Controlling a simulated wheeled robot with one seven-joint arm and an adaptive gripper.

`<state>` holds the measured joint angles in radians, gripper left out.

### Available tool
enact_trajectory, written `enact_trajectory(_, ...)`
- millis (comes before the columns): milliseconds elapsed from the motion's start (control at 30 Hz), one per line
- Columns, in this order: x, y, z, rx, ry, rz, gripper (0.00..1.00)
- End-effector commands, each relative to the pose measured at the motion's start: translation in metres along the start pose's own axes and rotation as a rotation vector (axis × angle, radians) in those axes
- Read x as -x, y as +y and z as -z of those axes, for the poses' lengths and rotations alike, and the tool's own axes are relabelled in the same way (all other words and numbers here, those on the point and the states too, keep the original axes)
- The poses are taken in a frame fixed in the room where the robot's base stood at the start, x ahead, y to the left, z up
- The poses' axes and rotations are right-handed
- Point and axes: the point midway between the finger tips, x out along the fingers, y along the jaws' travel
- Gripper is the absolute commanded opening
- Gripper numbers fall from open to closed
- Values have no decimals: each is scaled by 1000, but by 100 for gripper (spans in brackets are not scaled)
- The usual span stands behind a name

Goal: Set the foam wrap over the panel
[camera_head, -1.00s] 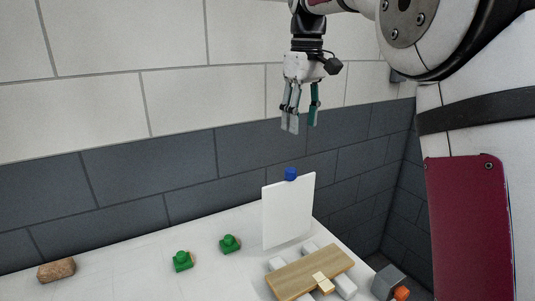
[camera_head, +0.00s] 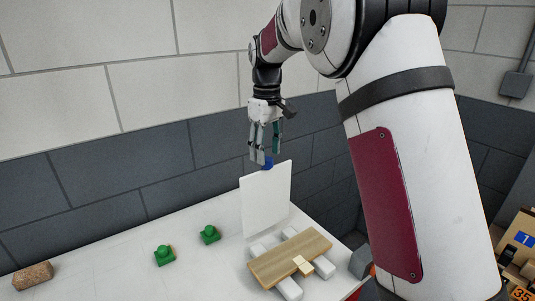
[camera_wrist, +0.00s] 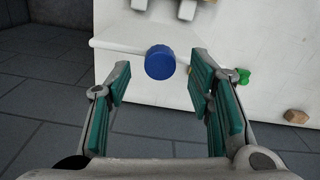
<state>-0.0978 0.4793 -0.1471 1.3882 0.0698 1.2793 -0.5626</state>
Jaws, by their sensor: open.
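The foam wrap (camera_head: 266,200) looks like a white sheet standing upright at the back of the table, with a blue knob (camera_head: 267,163) on its top edge. In the wrist view, the blue knob (camera_wrist: 160,62) shows between the two open fingers (camera_wrist: 160,75), with visible gaps on both sides.
Two green knobbed pieces (camera_head: 165,256) (camera_head: 210,234) and a brown block (camera_head: 33,276) lie on the white table (camera_head: 110,270) to the left. A grey block (camera_head: 360,262) is right of the panel. Boxes with number labels (camera_head: 520,239) stand at far right. The dark wall is behind.

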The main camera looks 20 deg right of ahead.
Motion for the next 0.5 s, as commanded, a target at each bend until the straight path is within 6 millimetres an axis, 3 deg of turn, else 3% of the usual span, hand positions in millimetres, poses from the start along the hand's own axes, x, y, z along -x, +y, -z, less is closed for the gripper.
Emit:
enact_trajectory(200, -17, 0, 0, 1, 0, 1, 48)
enact_trajectory(500, -20, 0, 0, 1, 1, 0, 48)
